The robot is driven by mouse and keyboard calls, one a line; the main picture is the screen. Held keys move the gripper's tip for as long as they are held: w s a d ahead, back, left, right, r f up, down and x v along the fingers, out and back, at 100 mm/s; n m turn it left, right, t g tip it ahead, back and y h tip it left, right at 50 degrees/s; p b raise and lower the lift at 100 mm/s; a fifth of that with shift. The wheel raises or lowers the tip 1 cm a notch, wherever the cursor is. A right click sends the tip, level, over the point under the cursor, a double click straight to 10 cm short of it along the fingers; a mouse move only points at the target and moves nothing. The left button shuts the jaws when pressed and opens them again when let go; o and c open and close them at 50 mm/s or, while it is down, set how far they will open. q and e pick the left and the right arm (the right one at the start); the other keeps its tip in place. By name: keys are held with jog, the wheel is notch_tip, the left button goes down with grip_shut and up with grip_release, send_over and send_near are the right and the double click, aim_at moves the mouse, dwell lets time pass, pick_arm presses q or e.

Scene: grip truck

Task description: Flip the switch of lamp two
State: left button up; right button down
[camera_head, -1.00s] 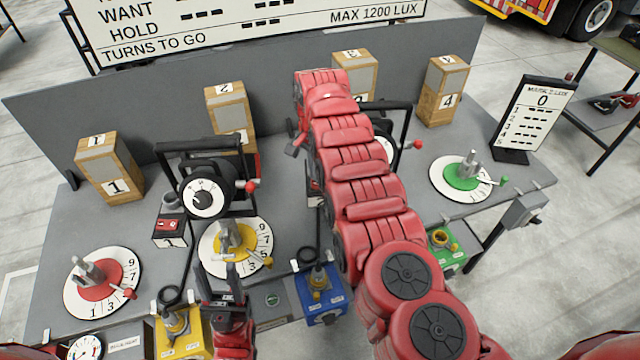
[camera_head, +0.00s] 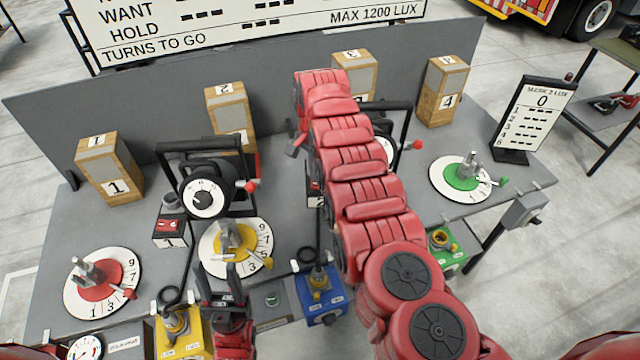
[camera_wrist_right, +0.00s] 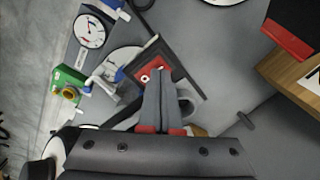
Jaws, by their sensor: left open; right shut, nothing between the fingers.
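Lamp two's black frame (camera_head: 388,104) and pale dial show partly behind my right arm in the head view. Its small switch box (camera_head: 315,192) stands left of the arm, mostly hidden by it. In the right wrist view a red switch (camera_wrist_right: 148,75) sits on a dark box. My right gripper (camera_wrist_right: 158,72) is shut and empty, its tips at or just beside that switch; contact cannot be told. My left gripper (camera_head: 221,272) is open and empty, in front of the yellow dial (camera_head: 235,243).
Lamp one (camera_head: 207,190) with its switch box (camera_head: 169,230) stands to the left. Numbered wooden blocks, such as block four (camera_head: 442,92), line the grey back panel. A blue box (camera_head: 321,300), yellow box (camera_head: 182,337) and green dial (camera_head: 463,176) stand around the table.

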aim_at(315, 184)
jog(key=shift+f+b, duration=0.65)
jog(key=shift+f, duration=0.3)
dwell(1.0)
jog(key=shift+r, duration=3.55)
jog(key=shift+f, duration=0.1)
